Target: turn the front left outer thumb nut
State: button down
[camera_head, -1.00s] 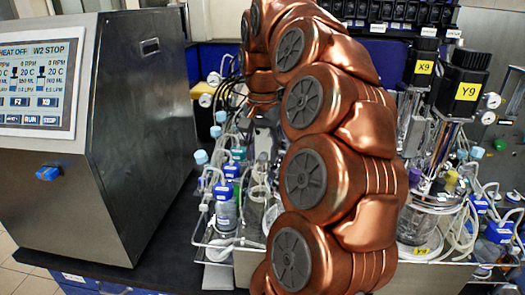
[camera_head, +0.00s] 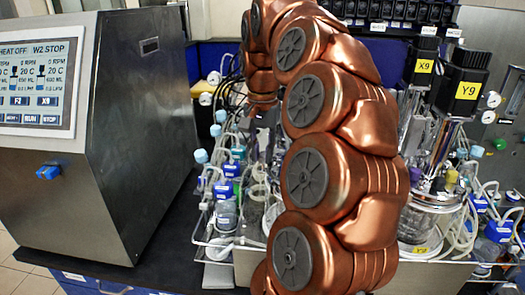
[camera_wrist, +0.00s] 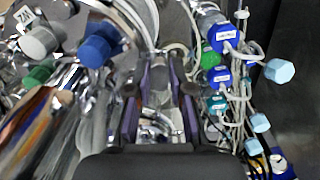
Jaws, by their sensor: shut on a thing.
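In the wrist view, my gripper (camera_wrist: 158,95) has its two dark, purple-edged fingers on either side of a small shiny metal piece (camera_wrist: 158,124). It is shut on this piece, which appears to be the thumb nut, though its shape is partly hidden by the fingers and the dark gripper body. In the head view, my copper arm arches over the bench and its end comes down behind the front links, among the left vessel's fittings. The gripper's fingertips and the nut cannot be made out there.
Blue-capped bottles (camera_head: 226,190) and tubing crowd the left vessel, close to the gripper. A steel control cabinet (camera_head: 140,130) stands at the left. Black motors marked X9 (camera_head: 423,65) and Y9 (camera_head: 466,88) rise at the right. A blue knob (camera_wrist: 95,48) sits left of the fingers.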

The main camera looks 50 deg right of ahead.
jog(key=shift+f+m+b, duration=0.15)
jog(key=shift+m+b, duration=0.15)
jog(key=shift+b, duration=0.55)
jog(key=shift+w+f+m+b, duration=0.1)
jog(key=shift+m+b, duration=1.1)
jog(key=shift+b, duration=0.05)
jog(key=m, duration=0.4)
jog(key=shift+w+r+m+b, duration=0.1)
jog(key=shift+r+m+b, duration=0.2)
jog(key=shift+b, duration=0.1)
jog(key=m, duration=0.5)
jog(key=shift+w+d, duration=0.1)
jog(key=shift+w, duration=0.05)
jog(key=m, duration=0.5)
jog(key=shift+w, duration=0.1)
jog(key=shift+d+m, duration=0.1)
jog(key=shift+m, duration=0.2)
